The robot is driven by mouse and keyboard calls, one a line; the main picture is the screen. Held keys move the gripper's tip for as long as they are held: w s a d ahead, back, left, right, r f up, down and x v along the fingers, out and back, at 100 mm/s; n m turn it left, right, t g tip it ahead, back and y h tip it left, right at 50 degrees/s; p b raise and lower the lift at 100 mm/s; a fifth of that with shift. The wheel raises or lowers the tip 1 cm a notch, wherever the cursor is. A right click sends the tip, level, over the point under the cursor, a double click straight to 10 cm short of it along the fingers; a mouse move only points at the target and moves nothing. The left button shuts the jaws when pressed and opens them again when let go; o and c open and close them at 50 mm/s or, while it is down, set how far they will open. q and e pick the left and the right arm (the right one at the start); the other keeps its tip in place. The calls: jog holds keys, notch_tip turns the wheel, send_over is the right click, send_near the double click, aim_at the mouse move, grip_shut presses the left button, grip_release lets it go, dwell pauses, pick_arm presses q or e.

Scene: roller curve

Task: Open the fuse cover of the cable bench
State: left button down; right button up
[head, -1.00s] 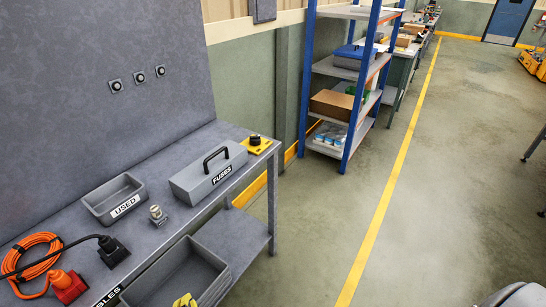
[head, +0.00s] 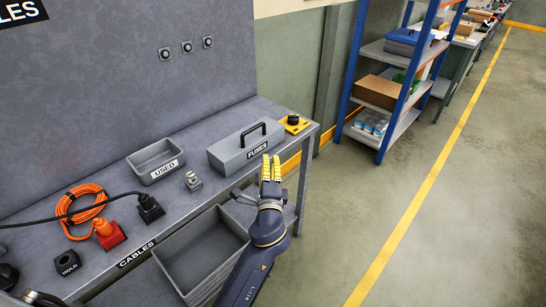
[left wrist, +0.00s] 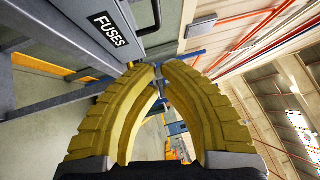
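The fuse cover (head: 230,150) is a grey box lid with a black handle (head: 262,133) and a FUSES label. It sits closed at the far right end of the bench (head: 215,187). In the left wrist view, the cover's labelled front (left wrist: 98,22) shows at upper left and its dark handle at the top. My left gripper (head: 271,160) has yellow fingers. It is just right of the cover's labelled front in the head view, apart from it. Its fingertips (left wrist: 161,68) come together with nothing between them. My right gripper is not in view.
A yellow box with a black knob (head: 294,124) stands beyond the cover. A USED tray (head: 158,172), a small metal part (head: 193,181) and an orange cable (head: 84,206) lie left of it. A grey bin (head: 178,279) is below. The floor at right is clear.

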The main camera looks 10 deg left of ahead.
pick_arm(q)
send_near(260, 126)
jog(key=w+d, duration=0.2)
jog(key=w, duration=0.2)
jog(key=w+a, duration=0.1)
jog(key=a, duration=0.1)
jog(key=shift+w+a+r, duration=0.1)
jog(key=shift+w+a, duration=0.2)
jog(key=shift+w, duration=0.1)
jog(key=shift+w+a, duration=0.1)
jog(key=shift+a, duration=0.1)
jog(key=shift+r, duration=0.15)
jog(key=shift+w+a+r+n+g, duration=0.2)
jog(key=shift+a+r+n+g, duration=0.1)
